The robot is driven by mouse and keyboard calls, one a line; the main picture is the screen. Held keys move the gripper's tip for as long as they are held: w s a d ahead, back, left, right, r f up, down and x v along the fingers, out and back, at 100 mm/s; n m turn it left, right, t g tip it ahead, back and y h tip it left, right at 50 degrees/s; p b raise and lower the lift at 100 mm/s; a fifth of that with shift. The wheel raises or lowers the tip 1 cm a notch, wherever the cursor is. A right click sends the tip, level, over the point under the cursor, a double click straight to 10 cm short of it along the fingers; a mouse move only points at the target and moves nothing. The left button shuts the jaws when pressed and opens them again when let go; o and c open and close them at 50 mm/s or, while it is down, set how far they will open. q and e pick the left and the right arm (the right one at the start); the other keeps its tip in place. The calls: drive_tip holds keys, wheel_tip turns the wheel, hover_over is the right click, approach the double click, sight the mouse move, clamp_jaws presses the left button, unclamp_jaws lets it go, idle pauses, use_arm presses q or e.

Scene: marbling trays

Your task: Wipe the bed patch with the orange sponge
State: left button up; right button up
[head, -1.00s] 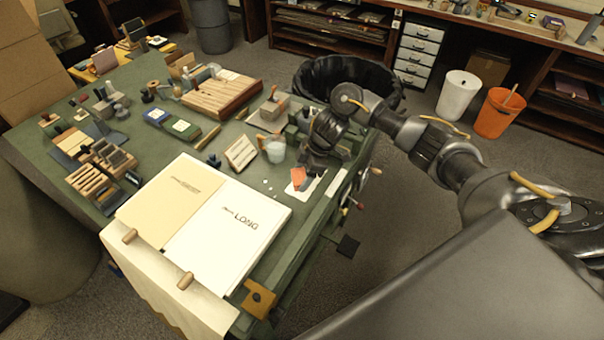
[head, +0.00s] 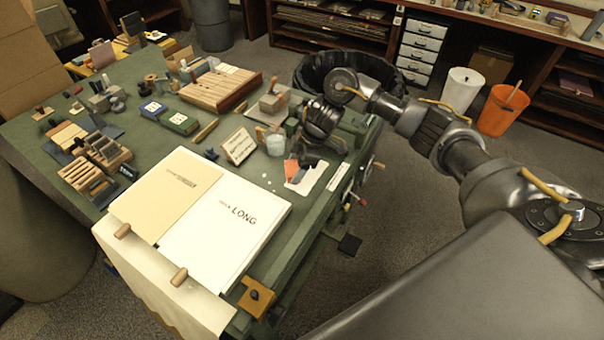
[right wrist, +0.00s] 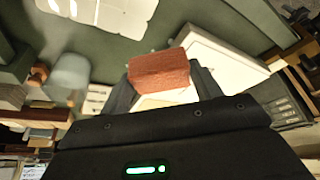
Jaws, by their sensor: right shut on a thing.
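The orange sponge (head: 291,170) is held in my right gripper (head: 302,163), over or at the left edge of a white patch (head: 316,180) on the green bed's near right side. I cannot tell whether it touches the patch. In the right wrist view the sponge (right wrist: 160,70) is a reddish-orange block between the two dark fingers of my right gripper (right wrist: 163,80), which is shut on it. The gripper and wrist partly cover the patch in the head view. My left gripper is not in view.
A large open book or paper stack (head: 232,217) lies in front of the sponge. A clear jar (head: 275,145) and a small lettered card stand (head: 240,147) are just behind. A white label strip (head: 340,177) is on the bed's right edge. Small white bits lie left of the patch.

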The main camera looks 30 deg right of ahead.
drive_tip(key=r, duration=0.1)
drive_tip(key=a+r, duration=0.1)
drive_tip(key=r, duration=0.2)
drive_tip(key=shift+a+r, duration=0.2)
drive_tip(key=shift+a, duration=0.15)
drive_tip(key=s+a+r+m+t, duration=0.1)
drive_tip(key=s+a+r+m, duration=0.1)
drive_tip(key=s+r, duration=0.6)
drive_tip(key=s, duration=0.3)
drive_tip(key=shift+a+m+h, duration=0.25)
drive_tip(key=shift+m+h, duration=0.05)
drive_tip(key=shift+m, duration=0.1)
